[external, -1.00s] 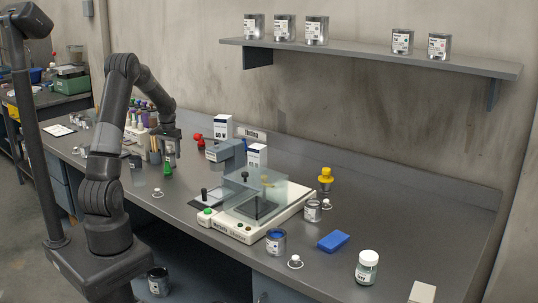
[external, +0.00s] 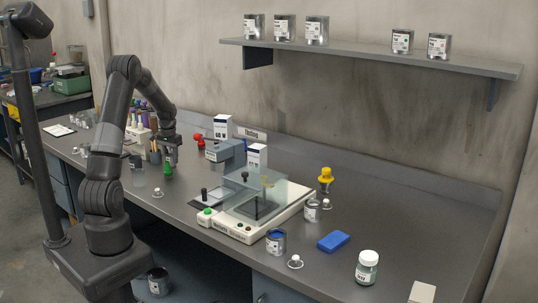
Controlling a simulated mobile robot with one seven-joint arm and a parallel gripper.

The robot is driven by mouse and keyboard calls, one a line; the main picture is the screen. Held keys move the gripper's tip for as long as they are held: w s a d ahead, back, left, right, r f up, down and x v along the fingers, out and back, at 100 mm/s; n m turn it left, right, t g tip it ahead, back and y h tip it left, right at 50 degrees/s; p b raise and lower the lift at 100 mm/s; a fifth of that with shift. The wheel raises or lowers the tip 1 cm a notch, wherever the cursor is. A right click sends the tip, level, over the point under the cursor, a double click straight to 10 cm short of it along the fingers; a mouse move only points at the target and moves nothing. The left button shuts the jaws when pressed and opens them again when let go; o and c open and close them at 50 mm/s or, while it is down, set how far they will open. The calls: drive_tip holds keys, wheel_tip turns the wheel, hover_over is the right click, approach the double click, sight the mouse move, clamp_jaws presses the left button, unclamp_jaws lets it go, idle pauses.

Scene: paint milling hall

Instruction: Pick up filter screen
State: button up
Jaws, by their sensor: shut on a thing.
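My gripper (external: 171,157) is at the left part of the grey bench, pointing down, low over the top. It is shut on a small green item (external: 168,168) that shows just under its fingers. The fingers hide the upper part, so I cannot tell its full shape or whether it is the filter screen. The item's lower end is at or very near the bench top. No other thing in view is clearly a filter screen.
A milling machine with a clear cover (external: 260,197) stands mid-bench. A grey device (external: 226,153) and white boxes stand behind it. Bottles (external: 140,133) crowd the left.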

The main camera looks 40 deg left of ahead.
drive_tip(key=shift+c, duration=0.9)
drive_tip(key=shift+r, duration=0.15)
